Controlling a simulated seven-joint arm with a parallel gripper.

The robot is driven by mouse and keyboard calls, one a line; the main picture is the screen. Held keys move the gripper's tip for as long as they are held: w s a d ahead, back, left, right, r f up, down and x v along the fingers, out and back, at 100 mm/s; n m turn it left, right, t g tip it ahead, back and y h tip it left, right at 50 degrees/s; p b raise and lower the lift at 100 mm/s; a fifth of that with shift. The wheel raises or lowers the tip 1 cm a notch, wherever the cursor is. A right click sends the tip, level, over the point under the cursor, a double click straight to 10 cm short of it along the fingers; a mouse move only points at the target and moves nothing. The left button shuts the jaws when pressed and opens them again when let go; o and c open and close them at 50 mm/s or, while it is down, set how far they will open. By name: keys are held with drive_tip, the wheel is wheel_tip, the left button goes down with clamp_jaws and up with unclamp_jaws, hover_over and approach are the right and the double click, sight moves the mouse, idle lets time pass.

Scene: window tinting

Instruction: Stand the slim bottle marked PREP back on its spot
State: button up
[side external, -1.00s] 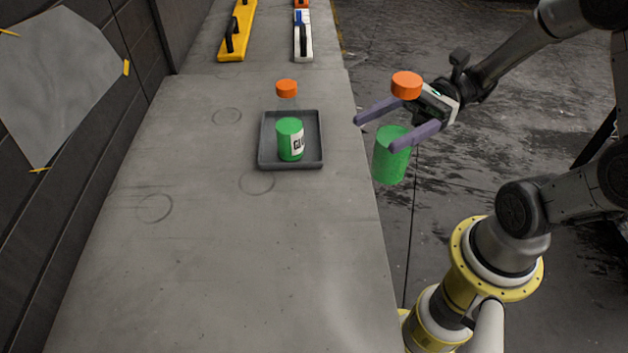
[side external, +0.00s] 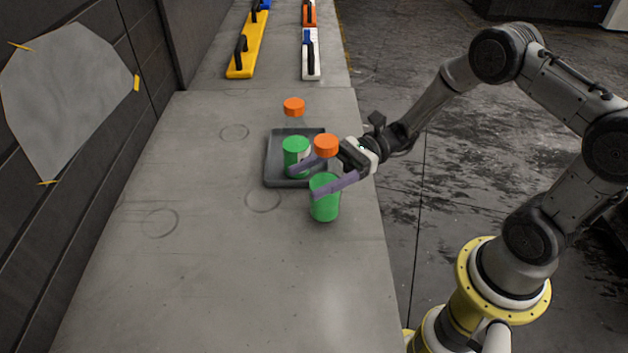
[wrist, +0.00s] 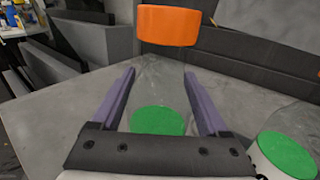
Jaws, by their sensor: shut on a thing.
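My gripper (side external: 312,181) is shut on a clear bottle with green contents (side external: 325,199) and an orange cap (side external: 326,145). Its fingers are on either side of the clear middle. The held bottle is upright over the near right part of the bench; I cannot tell whether its base touches. No marking on it is readable. In the wrist view its orange cap (wrist: 168,25) and green contents (wrist: 158,121) show between the fingers. A second bottle with green contents (side external: 295,145) and an orange cap (side external: 294,106) stands in the grey tray (side external: 273,177), partly behind my fingers.
Three faint rings mark the bench: a far one (side external: 234,132), one by the tray (side external: 263,199) and one at left (side external: 160,222). The near bench is clear. A yellow tool (side external: 247,45) and a white-and-blue tool (side external: 311,55) lie at the back.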

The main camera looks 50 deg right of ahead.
drive_tip(key=shift+f, duration=0.6)
drive_tip(key=o, duration=1.5)
drive_tip(key=shift+f, duration=0.1)
drive_tip(key=d, duration=0.4)
drive_tip(key=s+d, duration=0.1)
drive_tip(key=d, duration=0.3)
drive_tip(key=s+d, duration=0.1)
drive_tip(key=d, duration=0.2)
drive_tip(key=shift+s+d, duration=0.2)
drive_tip(key=shift+d, duration=0.2)
